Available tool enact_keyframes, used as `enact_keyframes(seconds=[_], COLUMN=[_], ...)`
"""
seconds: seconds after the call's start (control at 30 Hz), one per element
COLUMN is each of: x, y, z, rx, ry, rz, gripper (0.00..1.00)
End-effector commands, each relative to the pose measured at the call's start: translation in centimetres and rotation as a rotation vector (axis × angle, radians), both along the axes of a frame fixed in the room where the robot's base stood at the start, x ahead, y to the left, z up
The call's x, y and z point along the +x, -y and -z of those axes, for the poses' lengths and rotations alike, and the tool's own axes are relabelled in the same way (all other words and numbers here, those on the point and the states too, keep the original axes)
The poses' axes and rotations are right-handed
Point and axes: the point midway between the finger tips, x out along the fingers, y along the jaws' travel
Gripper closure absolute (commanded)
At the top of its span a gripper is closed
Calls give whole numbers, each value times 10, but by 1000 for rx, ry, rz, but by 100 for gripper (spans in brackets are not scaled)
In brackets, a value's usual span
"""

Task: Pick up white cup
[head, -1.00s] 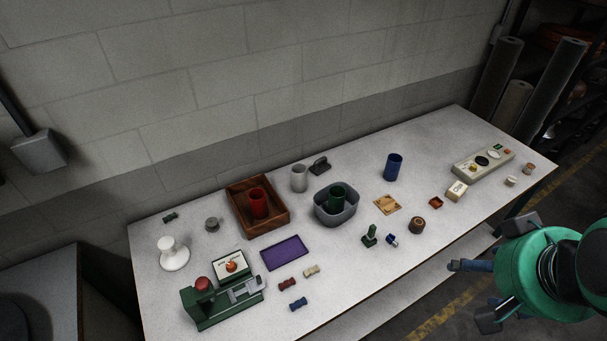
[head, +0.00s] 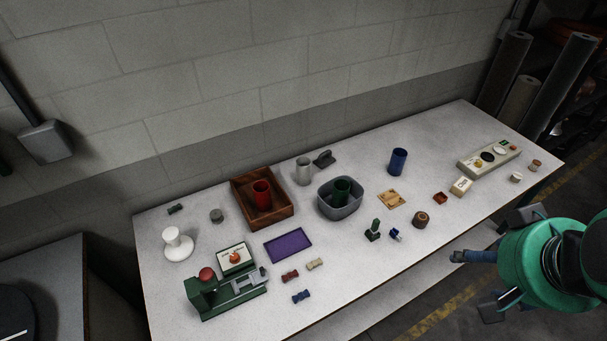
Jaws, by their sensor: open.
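The white cup (head: 304,171) stands upright on the white table (head: 345,262), near its back edge by the wall. It is between the brown wooden tray (head: 281,216) and a dark iron-like object (head: 324,158). My gripper (head: 470,281) is at the lower right, in front of the table's front edge, far from the cup. It is open, with nothing seen between its fingers. My green arm covers part of the floor and the table's right front side.
The wooden tray holds a red cup (head: 262,195). A grey tub (head: 340,213) holds a green cup (head: 342,190). A blue cup (head: 398,161) stands right of it. A green press (head: 225,294) and small parts fill the front left. The wall runs close behind.

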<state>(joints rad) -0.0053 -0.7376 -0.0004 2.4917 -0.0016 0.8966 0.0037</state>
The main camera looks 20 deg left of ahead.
Motion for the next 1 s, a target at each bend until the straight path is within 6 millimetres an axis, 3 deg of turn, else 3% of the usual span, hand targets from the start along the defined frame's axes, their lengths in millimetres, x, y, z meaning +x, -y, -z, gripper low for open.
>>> enact_keyframes(seconds=[0.27,0.6,1.0], x=[38,119,217], y=[-11,-41,-95], z=[-13,-28,-23], rx=[-1,-3,-6], ry=[-11,-27,-43], rz=[-20,-58,-106], gripper=[33,33,33])
